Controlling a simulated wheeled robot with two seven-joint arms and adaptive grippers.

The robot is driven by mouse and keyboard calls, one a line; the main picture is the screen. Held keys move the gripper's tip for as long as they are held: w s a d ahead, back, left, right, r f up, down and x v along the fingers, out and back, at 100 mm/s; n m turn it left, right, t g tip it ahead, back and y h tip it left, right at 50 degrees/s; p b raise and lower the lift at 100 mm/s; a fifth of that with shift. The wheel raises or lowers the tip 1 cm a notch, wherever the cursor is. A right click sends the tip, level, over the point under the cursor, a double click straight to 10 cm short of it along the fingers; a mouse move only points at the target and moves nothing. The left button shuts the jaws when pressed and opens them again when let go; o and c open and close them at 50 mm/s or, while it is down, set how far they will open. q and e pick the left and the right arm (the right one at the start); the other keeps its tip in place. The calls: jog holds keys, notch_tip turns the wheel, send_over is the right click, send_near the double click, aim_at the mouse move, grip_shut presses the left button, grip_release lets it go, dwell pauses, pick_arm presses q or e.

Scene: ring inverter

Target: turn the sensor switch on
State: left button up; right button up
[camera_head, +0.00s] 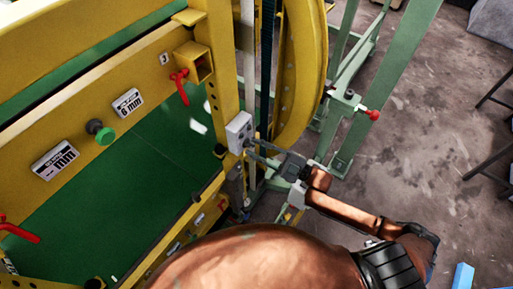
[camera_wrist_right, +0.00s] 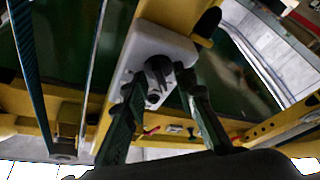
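The sensor switch is a pale grey-white box (camera_head: 240,132) on the yellow post of the machine. In the right wrist view the box (camera_wrist_right: 150,42) fills the upper middle, with a dark round knob (camera_wrist_right: 158,80) on its face. My right gripper (camera_head: 250,149) reaches in from the right, with its fingertips at the lower part of the box. In the wrist view its two fingers (camera_wrist_right: 160,84) are spread, one on each side of the knob. Whether they touch the knob is unclear. My left gripper is not in view.
A yellow curved ring (camera_head: 302,75) stands just behind the switch. Green frame legs (camera_head: 385,80) and a red-tipped lever (camera_head: 372,114) stand to the right. Concrete floor (camera_head: 430,130) is open at right.

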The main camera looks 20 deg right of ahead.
jog(key=shift+c, duration=0.4)
grip_shut()
